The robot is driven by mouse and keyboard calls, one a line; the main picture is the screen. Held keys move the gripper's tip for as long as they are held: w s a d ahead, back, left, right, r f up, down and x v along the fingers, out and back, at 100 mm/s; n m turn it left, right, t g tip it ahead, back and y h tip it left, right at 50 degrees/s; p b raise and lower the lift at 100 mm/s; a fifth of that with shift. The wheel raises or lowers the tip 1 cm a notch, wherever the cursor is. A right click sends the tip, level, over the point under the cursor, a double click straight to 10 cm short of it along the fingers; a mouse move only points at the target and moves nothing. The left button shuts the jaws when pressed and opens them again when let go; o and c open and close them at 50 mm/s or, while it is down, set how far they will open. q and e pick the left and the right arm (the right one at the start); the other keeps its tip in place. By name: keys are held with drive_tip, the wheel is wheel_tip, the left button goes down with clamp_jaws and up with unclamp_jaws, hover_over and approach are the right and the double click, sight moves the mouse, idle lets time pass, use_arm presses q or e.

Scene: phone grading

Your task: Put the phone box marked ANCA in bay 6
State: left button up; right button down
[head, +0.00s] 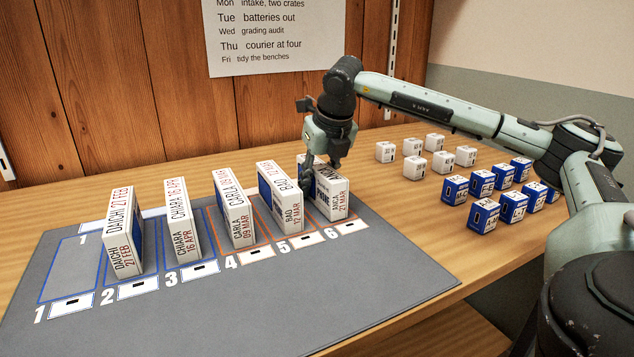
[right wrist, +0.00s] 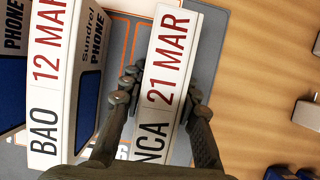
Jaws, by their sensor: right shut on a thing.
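The white phone box marked ANCA 21 MAR (head: 333,199) stands upright at bay 6 of the grey mat (head: 390,262), at the right end of the row. It also fills the middle of the right wrist view (right wrist: 168,75), where a finger covers the first letter of its name. My right gripper (head: 322,168) comes from above and is shut on this box, one finger on each side. The box is on the mat or barely above it; I cannot tell which. My left gripper is not in view.
The BAO box (head: 283,205) stands close to the left, in bay 5. CARLA (head: 238,212), CHIARA (head: 180,222) and DAICHI (head: 122,238) stand in bays 4, 3 and 2. Bay 1 (head: 75,268) is empty. Small white boxes (head: 443,162) and blue boxes (head: 483,215) stand at the right.

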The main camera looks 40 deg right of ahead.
drive_tip(key=c, duration=1.1)
unclamp_jaws()
drive_tip(key=shift+c, duration=0.2)
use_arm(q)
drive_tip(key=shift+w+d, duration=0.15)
use_arm(e)
drive_tip(key=shift+r, duration=0.15)
drive_tip(key=v, duration=1)
drive_tip(key=shift+s+a+r+p, duration=0.1)
drive_tip(key=shift+r+p, duration=0.25)
drive_tip(key=shift+p, duration=0.05)
drive_tip(key=shift+s+r, duration=0.25)
drive_tip(key=shift+r, duration=0.25)
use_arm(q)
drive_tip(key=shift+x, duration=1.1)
